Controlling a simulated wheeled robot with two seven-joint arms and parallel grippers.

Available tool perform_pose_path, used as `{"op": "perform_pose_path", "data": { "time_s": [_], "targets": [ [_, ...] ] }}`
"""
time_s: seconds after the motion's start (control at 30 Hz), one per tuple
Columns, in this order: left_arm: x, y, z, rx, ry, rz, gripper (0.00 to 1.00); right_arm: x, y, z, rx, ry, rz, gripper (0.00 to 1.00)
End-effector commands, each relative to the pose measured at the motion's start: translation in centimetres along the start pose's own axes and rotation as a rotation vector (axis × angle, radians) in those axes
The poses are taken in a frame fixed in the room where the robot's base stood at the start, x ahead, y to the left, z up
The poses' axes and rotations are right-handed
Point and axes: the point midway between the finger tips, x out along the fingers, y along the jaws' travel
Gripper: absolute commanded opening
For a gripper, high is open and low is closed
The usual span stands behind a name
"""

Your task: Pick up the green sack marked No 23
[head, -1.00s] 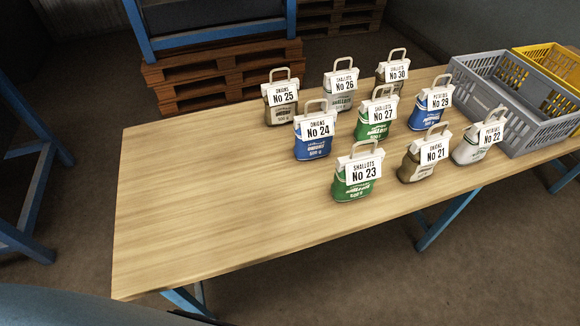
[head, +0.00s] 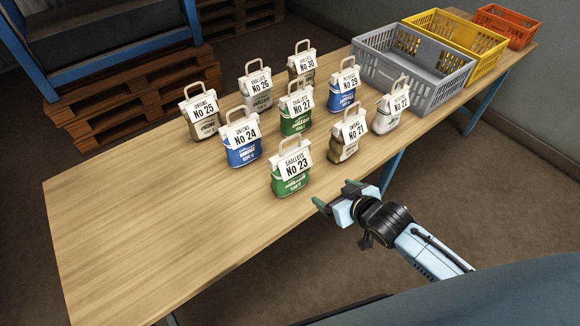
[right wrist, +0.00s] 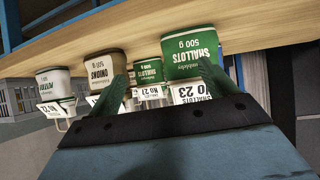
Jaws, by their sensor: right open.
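The green sack marked No 23 (head: 291,170) stands upright at the front of the group on the wooden table (head: 150,240). It has a white top, a white label and a beige handle. My right gripper (head: 334,193) is open and empty, to the right of the sack near the table's front edge, apart from it. In the right wrist view the picture is upside down; the No 23 sack (right wrist: 192,60) shows large behind the right-hand green fingertip. My left gripper is not in view.
The brown No 21 sack (head: 345,140) stands close to the right of No 23, and the blue No 24 sack (head: 243,147) to its left. The green No 27 sack (head: 294,116) is behind. A grey crate (head: 440,90) stands further right. The table's left part is bare.

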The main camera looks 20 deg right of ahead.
Motion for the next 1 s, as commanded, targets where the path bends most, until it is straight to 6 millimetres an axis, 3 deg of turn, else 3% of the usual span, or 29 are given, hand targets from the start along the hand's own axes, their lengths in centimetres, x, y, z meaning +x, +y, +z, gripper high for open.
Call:
{"op": "perform_pose_path", "data": {
  "time_s": [0.03, 0.1, 0.2, 0.3, 0.43, 0.8, 1.0],
  "targets": [
    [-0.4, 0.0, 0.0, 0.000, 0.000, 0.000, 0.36, -1.5, -0.7, -3.5, -0.007, 0.056, -0.022, 0.84],
    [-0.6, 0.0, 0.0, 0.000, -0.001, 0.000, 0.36, -3.2, -1.6, -6.9, -0.011, 0.111, -0.048, 0.84],
    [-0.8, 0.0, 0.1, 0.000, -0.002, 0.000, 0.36, -5.2, -2.7, -10.1, -0.014, 0.166, -0.078, 0.84],
    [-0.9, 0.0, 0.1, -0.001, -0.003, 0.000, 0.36, -6.4, -3.3, -11.8, -0.015, 0.196, -0.096, 0.84],
    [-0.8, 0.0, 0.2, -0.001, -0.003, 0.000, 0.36, -5.8, -3.6, -12.7, -0.014, 0.209, -0.102, 0.84],
    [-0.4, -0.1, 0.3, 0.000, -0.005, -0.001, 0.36, 0.4, -4.3, -13.9, -0.014, 0.209, -0.102, 0.84],
    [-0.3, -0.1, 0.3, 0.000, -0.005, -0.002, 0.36, 1.6, -4.5, -14.1, -0.015, 0.208, -0.102, 0.84]
  ]
}}
